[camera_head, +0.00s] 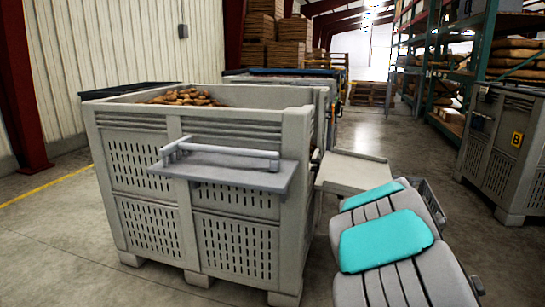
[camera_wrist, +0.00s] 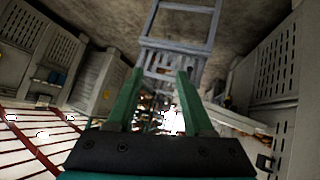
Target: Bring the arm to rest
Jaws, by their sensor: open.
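My arm (camera_head: 385,240), with grey links and turquoise covers, shows at the lower right of the head view. It is folded close to the camera, and its far end is out of that view. My gripper (camera_wrist: 160,72) shows in the wrist view with two green fingers spread apart. Nothing is between the fingers, so it is open and empty. The wrist picture is upside down, with the roof at the lower left and the floor at the top.
A large grey slatted bin (camera_head: 190,215) holding potatoes (camera_head: 184,97) stands left of my arm. A shelf with a rail (camera_head: 225,172) juts from its front. A pale tray (camera_head: 350,172) lies behind my arm. Another bin (camera_head: 503,150) stands right. The aisle floor (camera_head: 375,130) beyond is open.

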